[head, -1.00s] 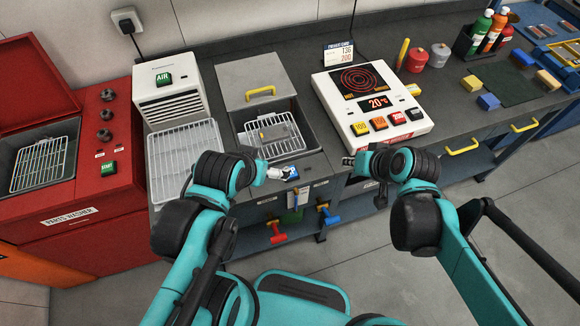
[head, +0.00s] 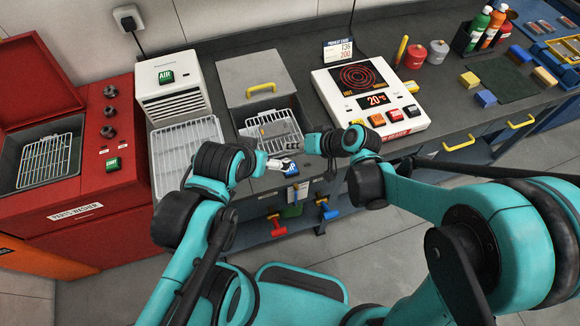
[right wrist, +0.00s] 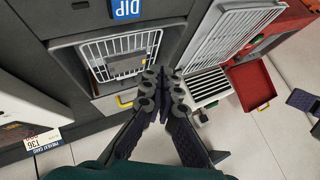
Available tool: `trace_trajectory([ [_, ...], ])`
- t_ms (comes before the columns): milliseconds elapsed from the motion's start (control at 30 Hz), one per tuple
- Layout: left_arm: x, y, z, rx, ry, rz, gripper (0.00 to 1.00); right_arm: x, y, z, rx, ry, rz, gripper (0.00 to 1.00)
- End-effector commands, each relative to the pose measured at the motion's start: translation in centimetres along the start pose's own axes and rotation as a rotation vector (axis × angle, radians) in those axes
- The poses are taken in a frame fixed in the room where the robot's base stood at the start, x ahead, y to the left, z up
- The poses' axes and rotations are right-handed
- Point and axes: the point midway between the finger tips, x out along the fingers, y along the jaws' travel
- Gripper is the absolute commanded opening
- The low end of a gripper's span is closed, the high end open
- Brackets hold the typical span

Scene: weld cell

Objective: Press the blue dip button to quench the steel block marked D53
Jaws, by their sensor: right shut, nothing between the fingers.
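The blue dip button (head: 290,170) is on the front edge of the quench tank and its DIP label shows at the top of the right wrist view (right wrist: 127,8). The wire basket (head: 272,127) is in the tank opening. A grey block shape (right wrist: 124,66) shows at the basket; no marking is readable.
The hot plate (head: 366,100) stands right of the tank. The air cooler (head: 172,88) with its wire rack (head: 185,155) and the red parts washer (head: 95,170) are at the left. Coloured-handled tools (head: 278,226) hang below the counter edge.

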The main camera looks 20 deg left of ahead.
Motion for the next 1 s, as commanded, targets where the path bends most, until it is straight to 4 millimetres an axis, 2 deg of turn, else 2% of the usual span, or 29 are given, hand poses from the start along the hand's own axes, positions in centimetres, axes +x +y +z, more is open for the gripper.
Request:
trace_trajectory([
  [267,1.8,0.0,1.3,0.0,0.0,0.0,1.0,1.9,1.4,1.4,0.0,0.0,0.001,0.0],
  [633,5.3,0.0,3.8,0.0,0.0,0.0,1.0,5.5,4.0,4.0,0.0,0.0,0.001,0.0],
  [1000,5.8,0.0,4.1,0.0,0.0,0.0,1.0,6.0,4.4,4.3,0.0,0.0,0.001,0.0],
])
